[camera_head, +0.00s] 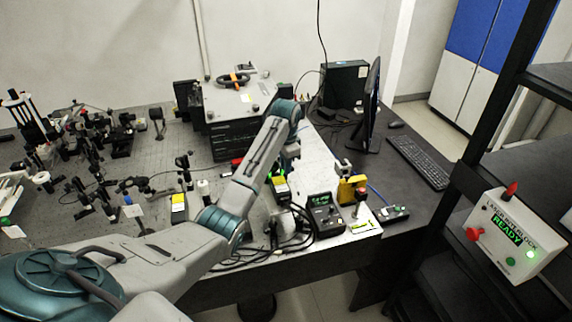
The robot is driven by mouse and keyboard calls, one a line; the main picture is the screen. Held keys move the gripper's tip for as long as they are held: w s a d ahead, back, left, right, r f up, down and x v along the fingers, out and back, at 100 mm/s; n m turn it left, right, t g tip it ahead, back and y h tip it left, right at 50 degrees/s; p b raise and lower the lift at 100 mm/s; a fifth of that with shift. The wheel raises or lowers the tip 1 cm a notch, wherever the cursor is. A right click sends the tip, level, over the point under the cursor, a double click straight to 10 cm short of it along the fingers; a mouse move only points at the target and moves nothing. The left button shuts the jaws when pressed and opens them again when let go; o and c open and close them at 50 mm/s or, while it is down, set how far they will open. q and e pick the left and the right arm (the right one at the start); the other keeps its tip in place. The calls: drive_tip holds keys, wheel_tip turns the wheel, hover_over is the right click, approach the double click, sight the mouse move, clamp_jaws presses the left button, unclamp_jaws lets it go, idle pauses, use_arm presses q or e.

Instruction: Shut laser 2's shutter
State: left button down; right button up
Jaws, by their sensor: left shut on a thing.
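My left arm comes in from the lower left, bends at the elbow and reaches up over the bench. My left gripper (284,170) is at the far end, pointing down, partly hidden behind my forearm. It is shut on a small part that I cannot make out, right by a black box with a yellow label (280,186). A second yellow-labelled box (178,207) stands left of my forearm. I cannot read which box belongs to laser 2, nor see how its shutter stands. My right gripper is not in view.
Optics mounts (95,180) crowd the bench's left half. A large grey instrument (228,105) stands behind my arm. A black controller (324,213) with green digits and loose cables lie right of it. A laser interlock box (515,235) reading READY hangs on the right-hand rack.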

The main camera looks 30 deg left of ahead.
use_arm(q)
drive_tip(key=shift+s+a+r+t+h, duration=0.1)
drive_tip(key=shift+s+a+t+h, duration=0.45)
drive_tip(key=shift+t+h, duration=0.2)
drive_tip(key=shift+s+a+t+h, duration=0.1)
drive_tip(key=shift+t+h, duration=0.25)
drive_tip(key=shift+t, duration=0.2)
drive_tip(key=c, duration=1.5)
unclamp_jaws()
drive_tip(key=shift+o, duration=0.3)
drive_tip(key=shift+s, duration=0.15)
drive_tip(key=shift+r, duration=0.15)
